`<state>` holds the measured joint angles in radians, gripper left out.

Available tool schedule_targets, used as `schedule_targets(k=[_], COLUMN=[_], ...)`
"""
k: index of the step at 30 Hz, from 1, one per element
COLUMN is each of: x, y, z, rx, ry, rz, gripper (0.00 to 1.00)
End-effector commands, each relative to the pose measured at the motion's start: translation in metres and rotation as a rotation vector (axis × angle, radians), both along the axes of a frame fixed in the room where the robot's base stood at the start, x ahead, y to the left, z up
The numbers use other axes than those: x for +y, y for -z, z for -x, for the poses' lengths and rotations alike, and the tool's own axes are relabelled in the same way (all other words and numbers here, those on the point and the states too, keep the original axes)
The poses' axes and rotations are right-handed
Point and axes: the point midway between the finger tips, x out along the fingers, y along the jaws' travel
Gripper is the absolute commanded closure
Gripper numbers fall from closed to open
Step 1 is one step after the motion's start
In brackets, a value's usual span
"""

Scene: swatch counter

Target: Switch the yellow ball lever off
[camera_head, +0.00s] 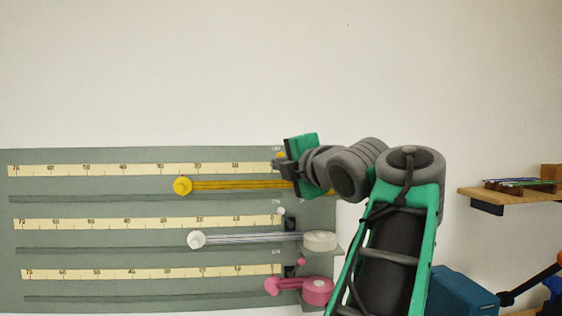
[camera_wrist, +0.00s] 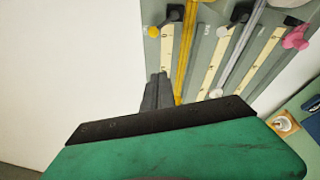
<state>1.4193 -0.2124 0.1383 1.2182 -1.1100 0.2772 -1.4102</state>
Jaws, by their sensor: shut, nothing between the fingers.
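The yellow ball (camera_head: 280,155) of the lever shows as a small yellow spot at the top row's right end, mostly behind my gripper. In the wrist view the yellow ball (camera_wrist: 153,31) sits to the lower left of its black switch box (camera_wrist: 174,12). My gripper (camera_head: 278,163) is shut and empty, close in front of the board by that lever. In the wrist view my fingertips (camera_wrist: 158,77) lie below the yellow ball, with a gap in the picture. Whether they touch anything I cannot tell.
The grey board (camera_head: 120,208) carries three scale rows. A yellow ribbon (camera_head: 238,185) runs just below my gripper. Below are a white lever ball (camera_head: 281,211), white spool (camera_head: 320,240), pink lever ball (camera_head: 301,261) and pink spool (camera_head: 318,290). A wooden shelf (camera_head: 515,193) is at right.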

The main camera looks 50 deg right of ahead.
Motion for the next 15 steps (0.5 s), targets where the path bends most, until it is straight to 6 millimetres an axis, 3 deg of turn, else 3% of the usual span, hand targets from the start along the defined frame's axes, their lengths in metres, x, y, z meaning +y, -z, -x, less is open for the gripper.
schedule_targets(k=[12,15], x=[-0.031,-0.052], y=[0.004,-0.002], z=[-0.084,-0.079], rx=[0.003,0.002], ry=[-0.005,0.004], rz=[-0.005,-0.004], gripper=[1.00,1.00])
